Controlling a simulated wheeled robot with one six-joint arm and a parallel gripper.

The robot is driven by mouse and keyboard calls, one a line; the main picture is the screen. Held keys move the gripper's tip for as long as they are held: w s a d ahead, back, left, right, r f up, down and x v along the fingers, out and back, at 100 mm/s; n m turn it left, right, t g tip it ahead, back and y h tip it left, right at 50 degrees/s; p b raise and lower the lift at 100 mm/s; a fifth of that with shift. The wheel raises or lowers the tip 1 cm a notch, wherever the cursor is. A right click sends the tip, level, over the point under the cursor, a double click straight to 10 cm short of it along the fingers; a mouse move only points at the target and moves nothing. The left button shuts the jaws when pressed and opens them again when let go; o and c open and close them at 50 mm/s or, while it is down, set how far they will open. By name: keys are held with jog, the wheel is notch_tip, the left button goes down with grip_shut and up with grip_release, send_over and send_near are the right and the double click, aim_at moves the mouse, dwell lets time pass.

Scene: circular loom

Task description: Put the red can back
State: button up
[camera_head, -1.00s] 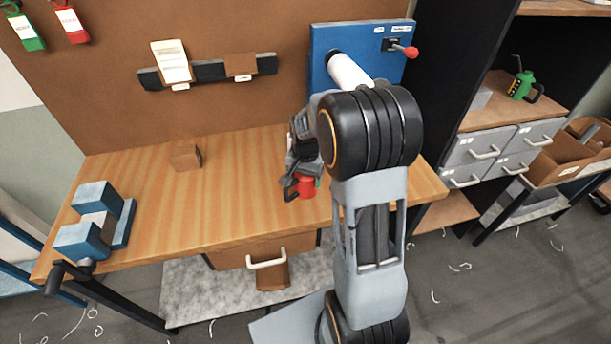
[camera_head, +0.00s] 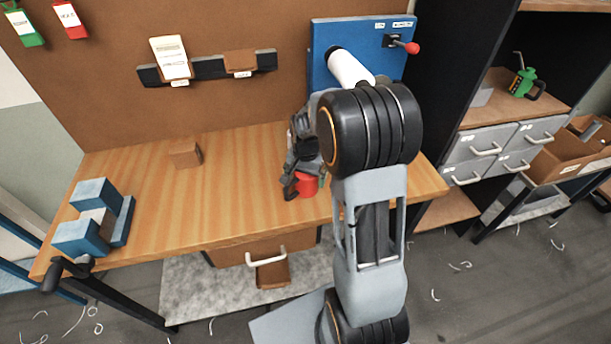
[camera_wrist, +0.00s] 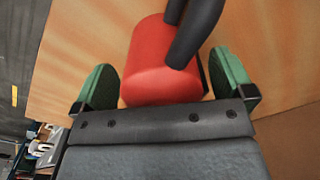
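The red can (camera_head: 307,184) stands on the wooden workbench (camera_head: 230,208) near its front edge, partly hidden by my gripper (camera_head: 303,172). In the wrist view the red can (camera_wrist: 160,68) lies between the two green finger pads of my gripper (camera_wrist: 165,84). Its black handle crosses its upper right side. The pads stand close on either side, with what look like narrow gaps, so the gripper appears open around the can. Whether either pad touches it is hard to tell.
A green can (camera_head: 523,83) with a spout stands on the right shelf, above grey drawers (camera_head: 485,150). A brown block (camera_head: 185,152) and blue vise (camera_head: 95,225) are on the left bench.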

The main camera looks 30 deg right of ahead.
jog(key=shift+r, duration=0.1)
notch_tip(320, 180, up, 14)
jog(key=shift+b, duration=0.4)
dwell(0.3)
jog(key=shift+f, duration=0.2)
jog(key=f+n, duration=0.1)
jog(key=s+f+n, duration=0.1)
jog(key=shift+s+a+f+n, duration=0.1)
jog(key=shift+a+f+n, duration=0.1)
jog(key=shift+n, duration=0.1)
jog(key=s+a+r+n+t, duration=0.1)
jog(key=s+a+n+t, duration=0.3)
jog(key=s, duration=1)
jog(key=shift+a+n, duration=1.2)
jog(key=shift+a, duration=0.7)
jog(key=shift+s, duration=0.1)
